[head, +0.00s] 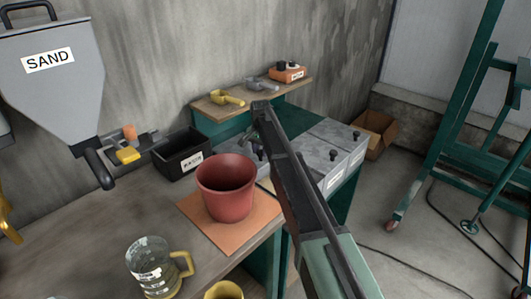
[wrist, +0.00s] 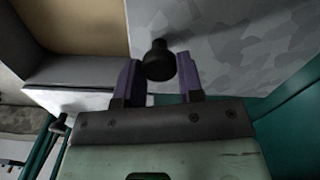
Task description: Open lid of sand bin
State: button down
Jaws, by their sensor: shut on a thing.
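In the wrist view, the two purple fingers of my gripper (wrist: 158,82) are shut on a black lid knob (wrist: 158,58). The knob stands on a grey mottled lid (wrist: 235,40). Left of the lid is a tan surface (wrist: 85,22) with a grey edge (wrist: 85,70) below it; I cannot tell for sure whether it is sand inside a bin. In the head view, my gripper (head: 254,145) is behind the red pot, at the left of the grey lidded bins (head: 322,138). My arm hides part of these bins, and their label text is too small to read.
A hopper marked SAND (head: 50,70) hangs at the left. A red pot (head: 226,185) stands on an orange board (head: 245,228), near a glass jug (head: 153,265). A black box (head: 180,152) and a shelf with scoops (head: 240,98) are at the wall. A green frame (head: 455,110) stands right.

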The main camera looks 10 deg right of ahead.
jog(key=c, duration=0.8)
grip_release()
jog(key=shift+o, duration=0.2)
notch_tip(320, 180, up, 11)
jog(key=p, duration=1)
jog(key=shift+p, duration=0.4)
jog(key=shift+f, duration=0.15)
jog(key=s+d+n, duration=0.3)
jog(key=s, duration=1.7)
jog(key=s+d+n, duration=0.4)
jog(key=s, duration=1.6)
jog(key=shift+d, duration=0.2)
